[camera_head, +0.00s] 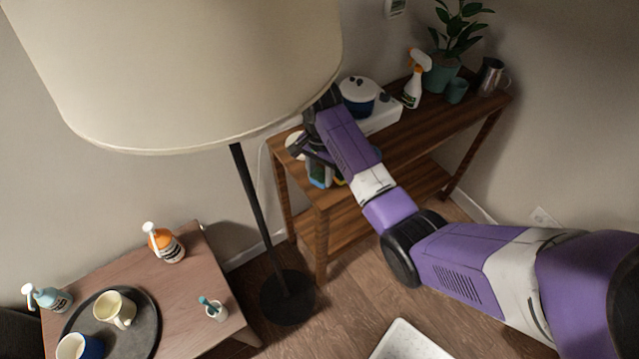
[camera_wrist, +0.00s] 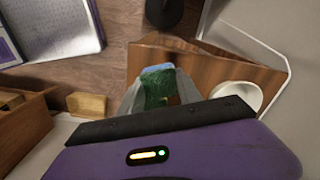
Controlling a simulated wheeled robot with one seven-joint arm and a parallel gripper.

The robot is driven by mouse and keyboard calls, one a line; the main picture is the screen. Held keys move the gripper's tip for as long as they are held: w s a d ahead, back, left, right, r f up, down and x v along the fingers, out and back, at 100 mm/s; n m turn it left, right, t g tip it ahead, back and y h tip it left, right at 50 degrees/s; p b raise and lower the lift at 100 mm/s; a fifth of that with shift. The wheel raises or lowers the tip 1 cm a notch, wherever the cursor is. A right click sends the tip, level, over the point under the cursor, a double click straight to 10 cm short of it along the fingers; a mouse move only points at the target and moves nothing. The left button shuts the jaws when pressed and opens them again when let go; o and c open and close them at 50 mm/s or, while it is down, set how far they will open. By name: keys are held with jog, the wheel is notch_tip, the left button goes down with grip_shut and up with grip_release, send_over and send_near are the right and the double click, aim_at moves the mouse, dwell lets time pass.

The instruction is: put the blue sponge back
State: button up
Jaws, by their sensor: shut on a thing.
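My gripper (camera_head: 316,158) is at the left end of the wooden console table (camera_head: 440,122), shut on the blue sponge (camera_head: 319,173). In the wrist view the sponge (camera_wrist: 159,88), blue at its far edge and green on the face toward me, sits between the grey fingers (camera_wrist: 160,98). The sponge appears to be near the table's front left corner; I cannot tell whether it touches anything. A white bowl (camera_wrist: 236,96) stands on the tabletop to the right of the sponge in the wrist view. My gripper partly hides that bowl in the head view (camera_head: 294,143).
The table holds a blue pot (camera_head: 358,97) on a white hob (camera_head: 383,117), a spray bottle (camera_head: 415,80), a plant (camera_head: 447,50) and a metal mug (camera_head: 490,78). A floor lamp (camera_head: 258,190) stands close left. A side table (camera_head: 195,270) is at lower left.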

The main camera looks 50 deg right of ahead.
aim_at(320, 183)
jog(key=shift+d+f, duration=0.1)
jog(key=shift+f, duration=1.95)
jog(key=shift+f, duration=0.2)
jog(key=o, duration=1.3)
notch_tip(320, 183, up, 11)
jog(key=shift+r+p, duration=0.1)
jog(key=shift+p, duration=0.2)
jog(key=shift+r+p, duration=0.65)
jog(key=shift+p, duration=0.05)
